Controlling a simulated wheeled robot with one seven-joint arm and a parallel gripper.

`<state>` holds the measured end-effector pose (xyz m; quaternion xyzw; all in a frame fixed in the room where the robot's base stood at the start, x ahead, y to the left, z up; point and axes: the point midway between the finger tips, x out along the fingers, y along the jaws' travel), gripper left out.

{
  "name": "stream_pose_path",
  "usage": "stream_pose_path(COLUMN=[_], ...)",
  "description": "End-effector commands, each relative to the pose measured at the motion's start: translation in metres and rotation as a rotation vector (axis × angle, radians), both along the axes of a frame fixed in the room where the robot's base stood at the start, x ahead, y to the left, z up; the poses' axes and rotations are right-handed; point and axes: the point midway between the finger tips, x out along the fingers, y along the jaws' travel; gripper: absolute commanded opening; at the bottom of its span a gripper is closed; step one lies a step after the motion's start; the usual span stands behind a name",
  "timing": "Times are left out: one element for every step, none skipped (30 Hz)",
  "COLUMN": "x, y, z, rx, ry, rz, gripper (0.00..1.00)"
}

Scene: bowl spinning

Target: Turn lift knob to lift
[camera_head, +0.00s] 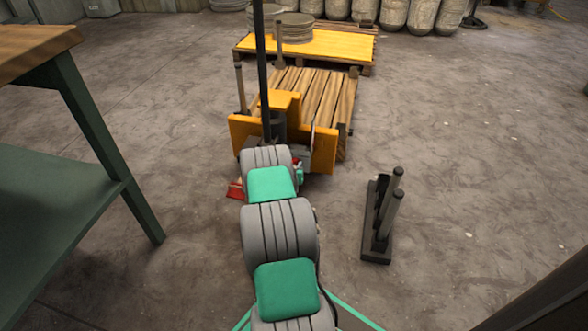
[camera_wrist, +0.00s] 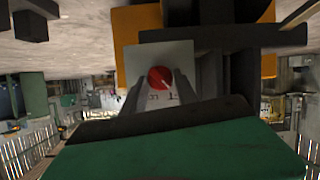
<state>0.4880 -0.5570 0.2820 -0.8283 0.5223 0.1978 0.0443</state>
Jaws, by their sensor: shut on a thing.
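The lift knob (camera_wrist: 161,77) is a round red knob on a pale plate (camera_wrist: 184,56) with dark markings, seen close up in the wrist view. The two dark fingers of my gripper (camera_wrist: 158,84) reach up to the plate, one at each side of the knob, and are shut on it. The lift (camera_head: 243,128) is an orange pallet truck with a dark upright mast, ahead of me in the head view. My arm reaches to its near side and hides most of the gripper and the knob there.
A wooden pallet (camera_head: 315,95) lies beyond the truck's orange body. Behind it is a yellow-topped pallet (camera_head: 345,45) with stacked round discs (camera_head: 293,27). A dark stand with two upright posts (camera_head: 377,250) is at right. A green-legged table (camera_head: 95,130) is at left.

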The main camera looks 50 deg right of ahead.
Motion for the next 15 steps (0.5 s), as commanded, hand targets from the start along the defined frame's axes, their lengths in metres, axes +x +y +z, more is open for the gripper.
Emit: stream_pose_path(x=[-0.0003,-0.0001,0.0000,-0.0001,-0.0002,-0.0003,-0.0003,-0.0003,-0.0003,-0.0003,-0.0004,-0.0004,-0.0005,-0.0006,-0.0006], y=[-0.0008,-0.0008,-0.0008,-0.0008,-0.0010,-0.0010,-0.0010,-0.0009,-0.0010,-0.0011,-0.0011,-0.0010,-0.0011,-0.0011,-0.0011], z=[-0.0016,-0.0014,-0.0012,-0.0011,-0.0010,-0.0008,-0.0007,-0.0005,-0.0004,-0.0003,-0.0003,-0.0002,-0.0002,-0.0002,-0.0002], rx=[-0.007,-0.012,-0.016,-0.019,-0.021,-0.025,-0.026,-0.028,-0.029,-0.030,-0.030,-0.031,-0.031,-0.031,-0.031], ry=[0.016,0.025,0.036,0.043,0.050,0.056,0.062,0.064,0.068,0.070,0.072,0.072,0.074,0.074,0.074], rz=[-0.001,-0.002,-0.001,-0.002,-0.002,-0.003,-0.003,-0.002,-0.002,-0.002,-0.003,-0.002,-0.003,-0.003,-0.003], gripper=[0.00,0.00,0.00,0.00,0.00,0.00,0.00,0.00,0.00,0.00,0.00,0.00,0.00,0.00,0.00])
